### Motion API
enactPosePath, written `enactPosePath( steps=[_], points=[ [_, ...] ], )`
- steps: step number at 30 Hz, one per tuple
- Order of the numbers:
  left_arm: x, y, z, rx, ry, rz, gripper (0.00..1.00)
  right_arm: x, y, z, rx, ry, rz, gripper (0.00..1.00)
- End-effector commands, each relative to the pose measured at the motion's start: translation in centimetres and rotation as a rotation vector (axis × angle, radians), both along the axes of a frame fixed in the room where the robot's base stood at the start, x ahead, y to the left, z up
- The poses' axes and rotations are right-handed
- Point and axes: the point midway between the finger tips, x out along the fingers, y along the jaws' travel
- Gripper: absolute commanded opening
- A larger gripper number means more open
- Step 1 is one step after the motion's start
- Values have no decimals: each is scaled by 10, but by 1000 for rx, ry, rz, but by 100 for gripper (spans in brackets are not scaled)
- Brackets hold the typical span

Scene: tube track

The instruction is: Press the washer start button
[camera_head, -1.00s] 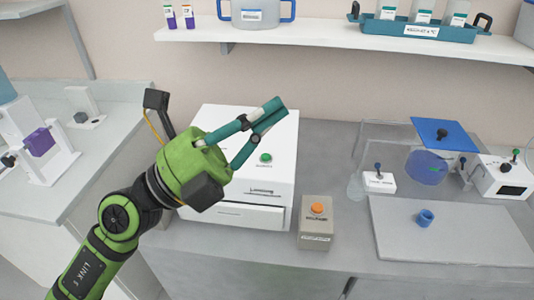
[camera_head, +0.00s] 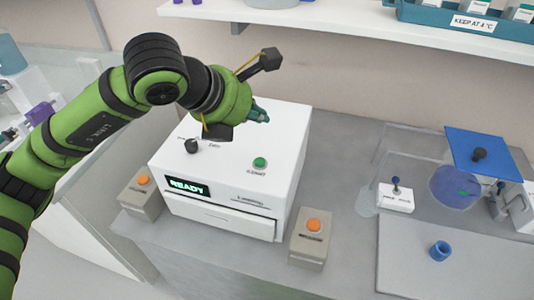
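The white washer (camera_head: 255,207) stands on the grey bench, with a lit display (camera_head: 188,187) reading "READY" on its front. A green button (camera_head: 260,163) is on its top, with a small label beside it that I cannot read surely. A black knob (camera_head: 192,146) is on the left of the top. My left gripper (camera_head: 259,113) is above the back of the washer, apart from the green button. Its teal fingers point away and are mostly hidden behind its green body, so their opening does not show. My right gripper is not in view.
Boxes with orange buttons stand left (camera_head: 141,196) and right (camera_head: 311,239) of the washer. Further right are a small white block (camera_head: 395,198), a blue cup (camera_head: 440,250) on a grey tray (camera_head: 400,275) and a blue lid (camera_head: 483,153). A shelf (camera_head: 370,25) runs above.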

Motion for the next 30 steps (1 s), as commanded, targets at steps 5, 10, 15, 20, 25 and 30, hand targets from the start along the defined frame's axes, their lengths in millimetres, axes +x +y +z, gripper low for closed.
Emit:
enactPosePath(
  steps=[5, 10, 15, 20, 25, 30],
  points=[
    [0, 0, 0, -1, 1, -2, 0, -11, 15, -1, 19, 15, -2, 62],
    [-1, -1, -3, -2, 2, -3, 0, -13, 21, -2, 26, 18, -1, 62],
    [-1, -1, -14, -2, 4, -4, 0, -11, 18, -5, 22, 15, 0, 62],
    [-1, 0, -33, -2, 4, -3, 0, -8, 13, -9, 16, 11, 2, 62],
    [-2, -1, -58, -3, 5, -4, 0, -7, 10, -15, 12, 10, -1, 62],
    [-1, -1, -83, -4, 1, -5, 0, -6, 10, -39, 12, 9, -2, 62]
  ],
)
